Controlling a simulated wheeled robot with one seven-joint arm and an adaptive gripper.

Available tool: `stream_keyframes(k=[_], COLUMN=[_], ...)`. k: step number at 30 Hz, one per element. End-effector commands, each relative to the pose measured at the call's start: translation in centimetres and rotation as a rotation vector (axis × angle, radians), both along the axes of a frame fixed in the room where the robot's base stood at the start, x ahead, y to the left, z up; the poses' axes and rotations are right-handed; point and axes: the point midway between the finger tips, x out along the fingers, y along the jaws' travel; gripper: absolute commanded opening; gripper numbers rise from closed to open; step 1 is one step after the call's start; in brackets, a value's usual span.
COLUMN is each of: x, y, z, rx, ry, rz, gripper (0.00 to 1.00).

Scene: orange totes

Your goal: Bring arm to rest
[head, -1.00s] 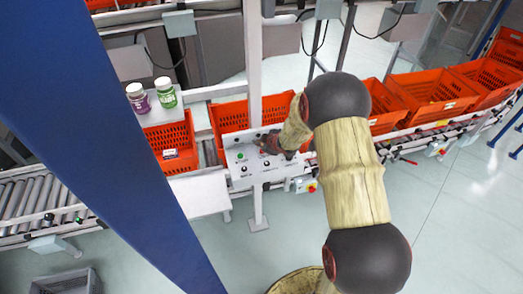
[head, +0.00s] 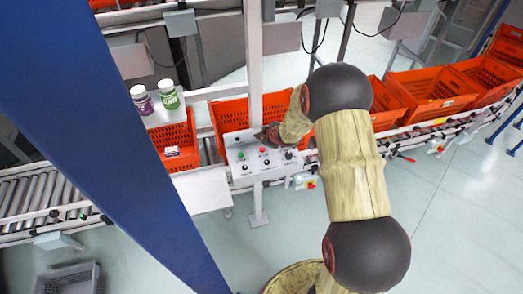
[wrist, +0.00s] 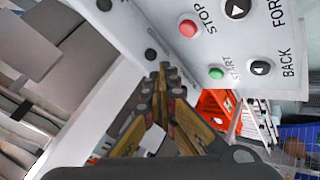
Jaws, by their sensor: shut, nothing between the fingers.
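My gripper (head: 266,136) is at the end of my bent arm, at the back edge of the white control panel (head: 247,168) in the head view. In the wrist view my gripper (wrist: 163,72) is shut and empty, its fingertips together beside the panel (wrist: 165,14). The panel's red STOP button (wrist: 187,28) and green START button (wrist: 216,72) lie to the right of the fingertips, apart from them. Black BACK and FORWARD buttons are beside them. I cannot tell whether the fingers touch the panel edge.
Orange totes (head: 177,146) stand along the roller conveyor (head: 42,198) behind the panel. Two bottles, purple (head: 141,100) and green (head: 168,95), stand on a white ledge at left. A blue post (head: 120,140) crosses the left. A grey crate (head: 68,279) lies on the floor. Floor at right is clear.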

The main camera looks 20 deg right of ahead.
Motion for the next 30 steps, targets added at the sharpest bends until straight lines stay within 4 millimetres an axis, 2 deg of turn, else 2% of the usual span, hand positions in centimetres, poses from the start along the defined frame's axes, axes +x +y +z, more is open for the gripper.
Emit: stream_keyframes(k=[8,11,13,17,19,22,24,30], x=[0.0,-0.6,-1.7,-6.3,-9.3,-13.2,-16.1,-23.1], y=[0.0,-0.6,-1.5,-3.2,-4.2,-4.8,-4.5,-1.6], z=[0.0,-0.6,-1.7,-4.5,-4.4,-2.7,-1.1,3.8], rx=[0.003,-0.002,-0.003,0.007,0.013,0.026,0.043,0.111], ry=[0.0,0.032,0.083,0.232,0.312,0.398,0.449,0.539], rz=[-0.003,-0.03,-0.083,-0.225,-0.328,-0.468,-0.56,-0.75], gripper=[0.0,0.0,0.0,0.0,0.0,0.0,0.0,0.0])
